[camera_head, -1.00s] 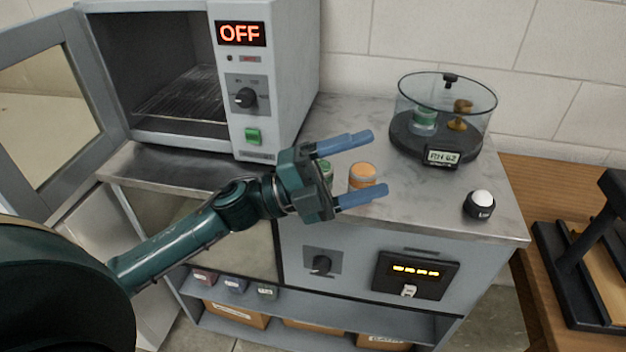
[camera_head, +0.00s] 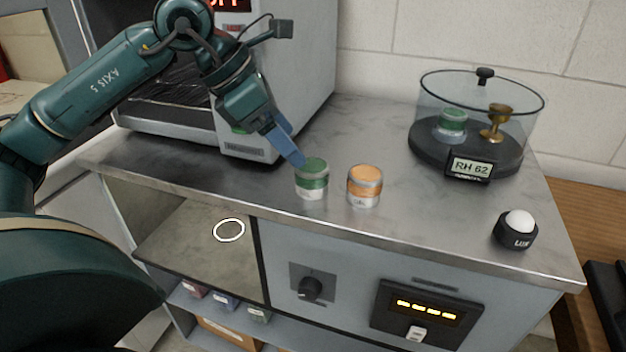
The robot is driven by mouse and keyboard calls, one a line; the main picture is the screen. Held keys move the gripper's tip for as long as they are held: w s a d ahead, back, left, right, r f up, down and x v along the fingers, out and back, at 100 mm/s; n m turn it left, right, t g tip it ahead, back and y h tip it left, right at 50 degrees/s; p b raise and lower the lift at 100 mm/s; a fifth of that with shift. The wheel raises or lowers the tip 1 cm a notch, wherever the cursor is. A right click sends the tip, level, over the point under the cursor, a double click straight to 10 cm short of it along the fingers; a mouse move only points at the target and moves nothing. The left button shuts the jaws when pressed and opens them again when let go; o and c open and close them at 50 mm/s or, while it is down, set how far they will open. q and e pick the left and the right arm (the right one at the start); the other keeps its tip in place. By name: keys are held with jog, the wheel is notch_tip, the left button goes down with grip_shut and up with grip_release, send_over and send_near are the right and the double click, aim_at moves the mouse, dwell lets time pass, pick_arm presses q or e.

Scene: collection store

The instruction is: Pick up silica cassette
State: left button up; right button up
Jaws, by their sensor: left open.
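Two small round cassettes stand on the grey counter: a green one (camera_head: 312,180) and an orange one (camera_head: 364,186) to its right, a small gap apart. Another green cassette (camera_head: 453,125) is inside the clear-walled desiccator (camera_head: 480,112). My left gripper (camera_head: 298,160) is open and points down and right, its blue fingers at the upper left of the counter's green cassette. One finger largely hides the other. I cannot tell whether a fingertip touches the cassette. My right gripper is out of view.
A brass cup (camera_head: 496,122) stands in the desiccator, whose display reads RH 62. A black light sensor (camera_head: 516,231) with a white dome stands near the front right edge. The oven (camera_head: 305,70) is behind my left arm.

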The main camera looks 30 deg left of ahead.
aim_at(308, 165)
pick_arm(q)
jog(key=x, duration=0.8)
jog(key=shift+s+d+f+b, duration=0.1)
jog(key=shift+s+b, duration=0.25)
jog(key=c, duration=1)
jog(key=shift+c, duration=0.5)
